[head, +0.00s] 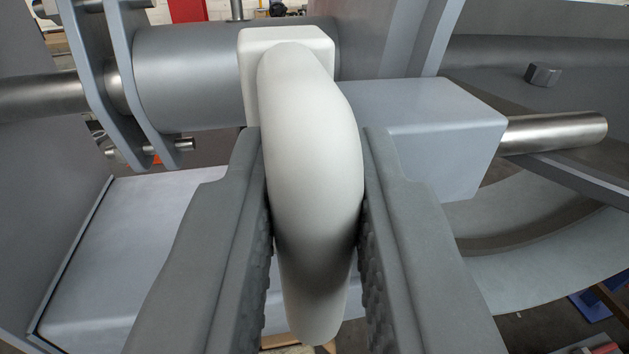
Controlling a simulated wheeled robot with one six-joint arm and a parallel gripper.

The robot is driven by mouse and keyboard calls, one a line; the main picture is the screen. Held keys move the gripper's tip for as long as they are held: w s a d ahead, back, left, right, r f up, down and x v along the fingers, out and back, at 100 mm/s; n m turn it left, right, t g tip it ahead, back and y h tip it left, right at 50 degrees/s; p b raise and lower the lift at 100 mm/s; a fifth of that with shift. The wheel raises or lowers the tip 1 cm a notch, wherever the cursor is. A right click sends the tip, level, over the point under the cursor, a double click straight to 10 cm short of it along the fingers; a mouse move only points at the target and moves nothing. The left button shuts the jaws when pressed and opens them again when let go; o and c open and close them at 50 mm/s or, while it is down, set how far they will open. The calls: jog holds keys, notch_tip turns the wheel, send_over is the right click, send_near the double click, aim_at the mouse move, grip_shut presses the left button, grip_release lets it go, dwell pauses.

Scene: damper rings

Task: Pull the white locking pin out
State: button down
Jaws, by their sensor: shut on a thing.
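The white locking pin (308,150) shows as a thick rounded white handle in the middle of the head view. A white squared block (285,42) is at its far end, against a grey cylinder. My gripper (315,155) has its two dark grey jaws on either side of the white handle and is shut on it. The ridged inner pads face the handle's sides. Whether the pin's shaft is still seated in the mechanism is hidden behind the handle and block.
A grey cylinder (190,75) with flat lever plates (105,70) lies behind to the left. A grey box block (430,125) with a metal rod (555,133) is at the right. A curved grey ring (540,235) sits lower right. A pale grey box (130,250) is lower left.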

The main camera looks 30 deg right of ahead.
jog(key=w+a, duration=0.2)
jog(key=a, duration=0.6)
jog(key=shift+r, duration=0.3)
jog(key=shift+w+a, duration=0.1)
jog(key=c, duration=1.4)
grip_release()
jog(key=shift+a+f, duration=0.1)
jog(key=shift+a, duration=0.05)
jog(key=v, duration=1.7)
jog(key=shift+a, duration=0.15)
